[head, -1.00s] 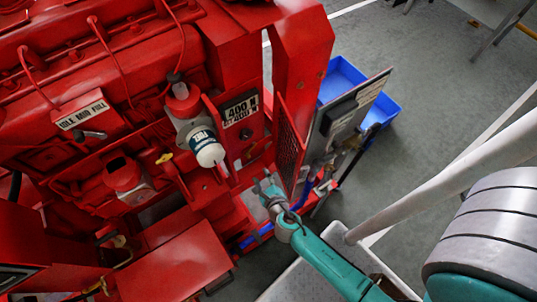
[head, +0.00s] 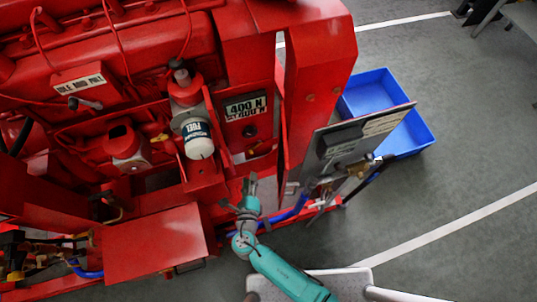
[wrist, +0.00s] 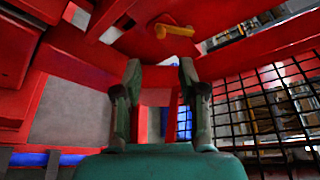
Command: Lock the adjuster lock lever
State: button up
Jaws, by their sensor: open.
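A small orange-yellow lever (wrist: 174,31) sits on a red panel at the top of the wrist view, ahead of my gripper. It is likely the adjuster lock lever; I cannot read a label on it. In the head view my gripper (head: 249,187) is beside the red engine frame, below that plate.
A white fuel filter (head: 198,140) hangs left of the plate. A black mesh guard (wrist: 265,105) stands close on the right in the wrist view. A grey panel (head: 345,145) and blue bins (head: 400,135) are at right. Grey floor is clear farther right.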

aim_at(255, 148)
jog(key=x, duration=1)
jog(key=shift+w, duration=0.35)
grip_shut()
